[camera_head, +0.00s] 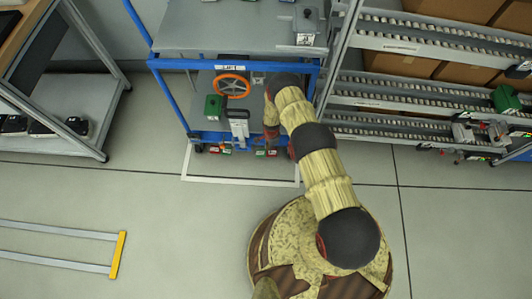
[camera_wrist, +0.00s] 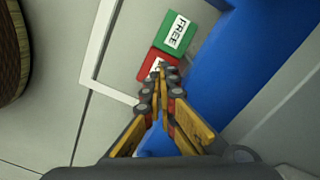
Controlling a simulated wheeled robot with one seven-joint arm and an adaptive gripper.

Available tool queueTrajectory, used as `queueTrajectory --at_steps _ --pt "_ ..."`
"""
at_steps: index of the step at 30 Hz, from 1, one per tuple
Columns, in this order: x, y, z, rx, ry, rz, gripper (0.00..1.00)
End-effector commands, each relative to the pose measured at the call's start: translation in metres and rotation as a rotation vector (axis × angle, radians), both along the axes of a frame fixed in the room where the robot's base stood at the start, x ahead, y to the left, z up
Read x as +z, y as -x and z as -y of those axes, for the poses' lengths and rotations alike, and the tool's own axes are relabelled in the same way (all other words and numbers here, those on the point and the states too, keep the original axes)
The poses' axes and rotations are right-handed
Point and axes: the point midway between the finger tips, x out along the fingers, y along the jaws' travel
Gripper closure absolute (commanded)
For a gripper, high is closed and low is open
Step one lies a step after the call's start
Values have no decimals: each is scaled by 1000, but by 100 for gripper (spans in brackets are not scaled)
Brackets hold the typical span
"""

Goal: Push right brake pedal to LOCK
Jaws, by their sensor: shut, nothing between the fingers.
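The right brake pedal shows as a green pad (camera_wrist: 175,33) marked FREE beside a red pad (camera_wrist: 147,66) in the wrist view. The red pad's lettering is mostly hidden behind my fingertips. My gripper (camera_wrist: 161,72) is shut and empty, its tips over the red pad; I cannot tell whether they touch it. In the head view the pedal's green pad (camera_head: 260,153) and red pad (camera_head: 272,152) sit low at the right front of the blue cart (camera_head: 180,63). There my gripper (camera_head: 271,133) points down just above them, partly hidden by my arm.
A second pair of coloured pads (camera_head: 227,150) is at the cart's left front. A roller rack (camera_head: 415,95) stands close on the right. The floor in front is mostly clear.

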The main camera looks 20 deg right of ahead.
Motion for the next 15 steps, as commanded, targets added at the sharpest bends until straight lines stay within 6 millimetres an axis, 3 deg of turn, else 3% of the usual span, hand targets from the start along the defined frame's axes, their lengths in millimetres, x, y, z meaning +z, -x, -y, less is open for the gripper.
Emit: queueTrajectory --at_steps 15 --pt "-8 0 0 0 0 -1 100"
